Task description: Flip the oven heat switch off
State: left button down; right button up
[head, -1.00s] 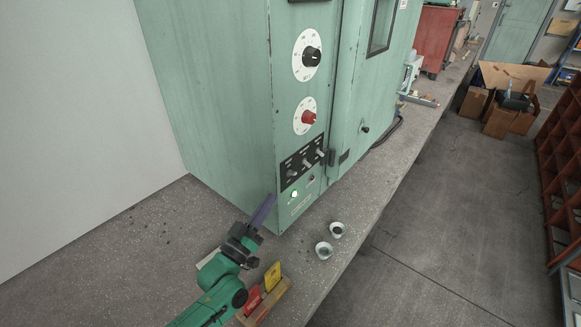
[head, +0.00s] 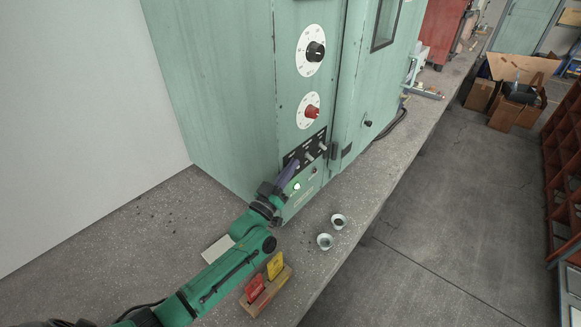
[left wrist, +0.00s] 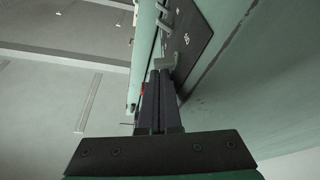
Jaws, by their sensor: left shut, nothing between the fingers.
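The oven (head: 222,85) is a tall pale green cabinet on the bench. Its front has a black switch panel (head: 318,139) with several toggle levers, below a black dial and a red dial. My left gripper (head: 293,166) is shut and empty, its fingertips at the lower left of the panel. In the left wrist view the shut fingers (left wrist: 158,75) point at a grey toggle lever (left wrist: 166,62) at the panel's near end. I cannot tell whether they touch it. The fingers partly hide the leftmost switch in the head view. My right gripper is not in view.
A lit green lamp (head: 297,187) is below the panel. Two small cups (head: 325,241) stand on the bench in front of the oven. A wooden holder (head: 268,291) with a red and a yellow card lies nearer. The bench's right edge drops to the floor.

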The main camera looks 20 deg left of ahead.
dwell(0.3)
pick_arm(q)
jog(key=shift+m+b, duration=0.35)
jog(key=shift+m, duration=0.15)
jog(key=shift+f+h, duration=0.1)
jog(key=shift+h, duration=0.3)
